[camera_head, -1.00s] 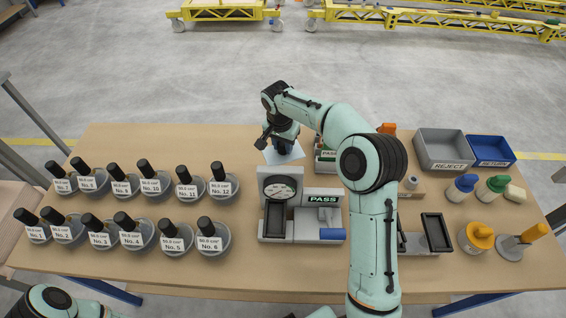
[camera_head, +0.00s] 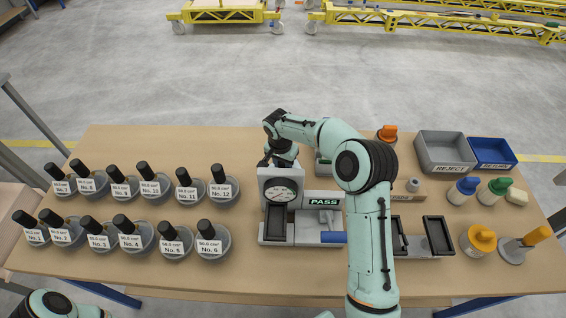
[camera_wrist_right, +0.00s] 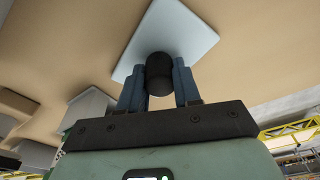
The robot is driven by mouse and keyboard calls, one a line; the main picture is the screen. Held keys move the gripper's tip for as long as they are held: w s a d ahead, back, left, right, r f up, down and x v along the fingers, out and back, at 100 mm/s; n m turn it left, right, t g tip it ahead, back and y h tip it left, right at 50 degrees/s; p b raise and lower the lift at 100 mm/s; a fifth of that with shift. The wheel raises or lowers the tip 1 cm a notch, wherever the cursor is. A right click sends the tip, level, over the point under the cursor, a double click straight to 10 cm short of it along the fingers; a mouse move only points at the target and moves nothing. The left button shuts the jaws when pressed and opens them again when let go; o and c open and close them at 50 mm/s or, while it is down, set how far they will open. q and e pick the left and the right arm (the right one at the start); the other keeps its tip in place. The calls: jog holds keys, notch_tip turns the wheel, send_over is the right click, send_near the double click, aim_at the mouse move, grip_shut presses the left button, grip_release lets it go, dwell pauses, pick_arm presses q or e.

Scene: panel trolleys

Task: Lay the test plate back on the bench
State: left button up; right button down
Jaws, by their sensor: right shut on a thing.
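The test plate (camera_wrist_right: 170,32) is a pale, flat square with a black knob (camera_wrist_right: 159,75) in the right wrist view. My right gripper (camera_wrist_right: 158,85) has its two blue fingers on either side of the knob and is shut on it. In the head view my right gripper (camera_head: 281,160) is low behind the dial gauge stand (camera_head: 281,190), which hides the plate. I cannot tell whether the plate touches the bench (camera_head: 230,140). My left gripper is out of view; only part of my left arm shows at the bottom left.
Several numbered discs with black handles (camera_head: 209,240) stand in two rows at left. A PASS fixture (camera_head: 323,200) adjoins the gauge. A grey REJECT tray (camera_head: 445,150), a blue tray (camera_head: 492,152) and bottles (camera_head: 462,190) are at right. The bench's back left is clear.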

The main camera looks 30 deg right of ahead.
jog(key=c, duration=0.8)
grip_release()
jog(key=shift+f, duration=0.15)
jog(key=r, duration=0.4)
jog(key=a+r, duration=0.1)
jog(key=r, duration=0.3)
jog(key=s+r, duration=0.1)
jog(key=r, duration=0.3)
jog(key=shift+a+r+p, duration=0.2)
jog(key=shift+a+p, duration=0.05)
jog(key=shift+p, duration=0.05)
jog(key=shift+a, duration=0.1)
